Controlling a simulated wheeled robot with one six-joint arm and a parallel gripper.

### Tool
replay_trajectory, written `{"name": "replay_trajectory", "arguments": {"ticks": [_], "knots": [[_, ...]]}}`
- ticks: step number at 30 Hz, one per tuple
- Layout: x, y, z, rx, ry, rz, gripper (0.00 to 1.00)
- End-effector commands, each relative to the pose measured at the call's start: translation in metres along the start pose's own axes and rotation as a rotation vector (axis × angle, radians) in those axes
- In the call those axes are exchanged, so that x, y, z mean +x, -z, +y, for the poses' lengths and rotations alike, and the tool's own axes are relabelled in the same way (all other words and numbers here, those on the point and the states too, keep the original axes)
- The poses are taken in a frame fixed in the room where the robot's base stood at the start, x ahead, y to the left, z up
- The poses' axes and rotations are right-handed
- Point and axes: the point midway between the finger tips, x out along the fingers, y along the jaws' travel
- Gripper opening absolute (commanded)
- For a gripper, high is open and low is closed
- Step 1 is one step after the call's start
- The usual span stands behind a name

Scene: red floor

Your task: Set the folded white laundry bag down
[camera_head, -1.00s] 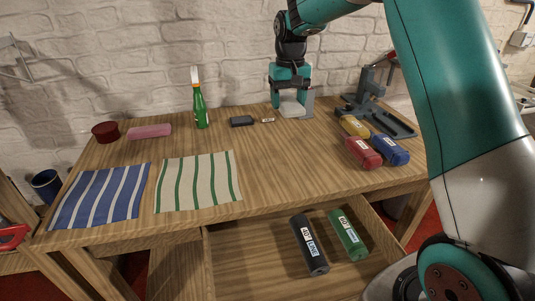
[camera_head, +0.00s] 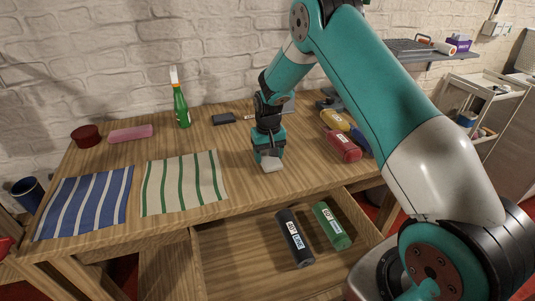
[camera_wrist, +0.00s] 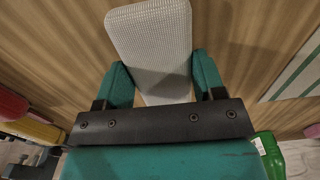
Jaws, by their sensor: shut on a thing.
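The folded white laundry bag (camera_wrist: 152,40) is a flat, pale, mesh-textured rectangle in the wrist view. My gripper (camera_wrist: 160,78) is shut on it, with one green finger on each side of its near part. In the head view my gripper (camera_head: 268,155) points down over the middle of the table, and the bag (camera_head: 271,165) shows as a small pale block under it. It is low over the wooden tabletop (camera_head: 240,135); I cannot tell whether it touches. Part of the bag is hidden by the gripper.
A green-striped cloth (camera_head: 183,183) lies left of the gripper, beside a blue-striped cloth (camera_head: 86,203). Red (camera_head: 343,146) and yellow (camera_head: 335,121) bottles lie to the right. A green spray bottle (camera_head: 182,107) stands behind. The open drawer (camera_head: 240,268) below holds black (camera_head: 295,240) and green (camera_head: 332,226) rolls.

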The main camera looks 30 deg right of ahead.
Motion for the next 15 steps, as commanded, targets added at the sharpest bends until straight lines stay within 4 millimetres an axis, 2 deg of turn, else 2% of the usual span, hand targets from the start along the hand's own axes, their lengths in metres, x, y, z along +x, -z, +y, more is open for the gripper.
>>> {"name": "replay_trajectory", "arguments": {"ticks": [11,12,15], "knots": [[0.0067,0.0001,-0.0001,0.000,0.000,0.001,0.39],[0.0073,0.0001,-0.0001,0.000,0.000,0.001,0.65],[0.0063,0.0001,-0.0001,0.000,0.000,0.001,0.88]]}}
